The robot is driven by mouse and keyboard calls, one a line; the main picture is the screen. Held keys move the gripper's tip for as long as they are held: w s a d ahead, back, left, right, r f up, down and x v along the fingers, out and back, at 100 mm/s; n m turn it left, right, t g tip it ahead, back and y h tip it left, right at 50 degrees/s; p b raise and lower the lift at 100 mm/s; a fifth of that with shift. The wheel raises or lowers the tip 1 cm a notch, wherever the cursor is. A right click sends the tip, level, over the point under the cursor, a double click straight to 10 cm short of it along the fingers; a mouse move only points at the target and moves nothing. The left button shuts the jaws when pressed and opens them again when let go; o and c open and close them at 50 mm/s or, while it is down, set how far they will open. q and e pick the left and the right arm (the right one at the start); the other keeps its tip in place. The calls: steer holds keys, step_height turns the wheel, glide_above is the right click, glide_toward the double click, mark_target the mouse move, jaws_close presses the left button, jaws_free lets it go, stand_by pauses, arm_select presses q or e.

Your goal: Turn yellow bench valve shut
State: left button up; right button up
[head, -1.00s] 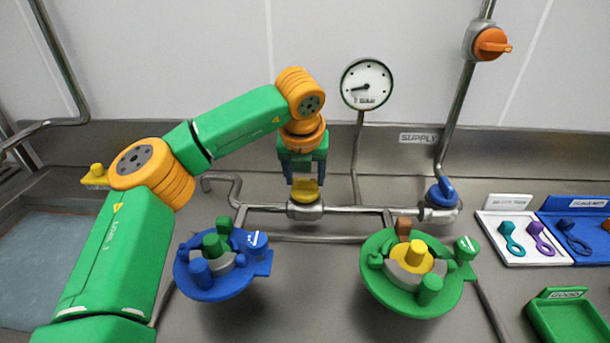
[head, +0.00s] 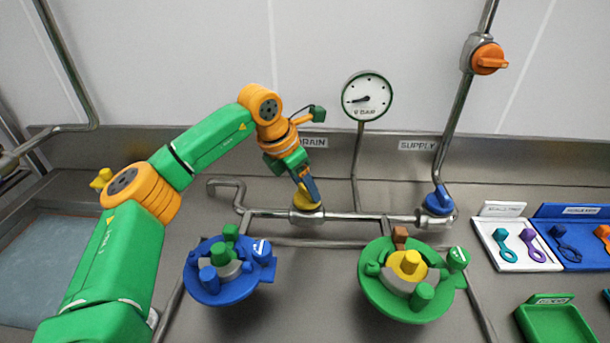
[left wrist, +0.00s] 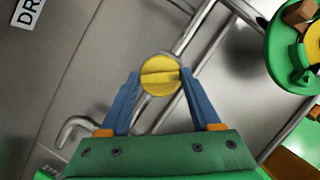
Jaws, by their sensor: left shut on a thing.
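The yellow bench valve (head: 303,203) sits on the horizontal steel pipe of the bench, below the drain label. My left gripper (head: 309,188) reaches down to it and is tilted. In the left wrist view, the blue fingers of this gripper (left wrist: 160,78) are on opposite sides of the round yellow knob (left wrist: 160,87). The knob's raised ridge runs from finger to finger, at a slant to the pipe. The gripper is shut on the valve. The fingers partly hide the valve in the head view. My right gripper is not in view.
A blue valve (head: 438,202) is at the pipe's right, an orange valve (head: 488,60) higher up. A gauge (head: 367,96) stands behind the pipe. A blue fixture (head: 208,295) and a green fixture (head: 375,300) stand in front. Trays (head: 515,262) are at right.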

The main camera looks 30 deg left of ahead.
arm_select(q)
steer(key=m+p, duration=0.1)
steer(key=m+h+p, duration=0.1)
steer(key=m+g+p, duration=0.1)
steer(key=m+p, duration=0.1)
steer(key=shift+w+r, duration=0.1)
steer(key=shift+r, duration=0.15)
steer(key=shift+a+f+m+g+h+p, duration=0.15)
steer(key=shift+m+g+h+p, duration=0.4)
steer(key=shift+m+p, duration=0.9)
steer(key=shift+f+m, duration=0.1)
steer(key=shift+m, duration=0.35)
steer(key=o, duration=1.4)
steer(key=shift+w, duration=0.1)
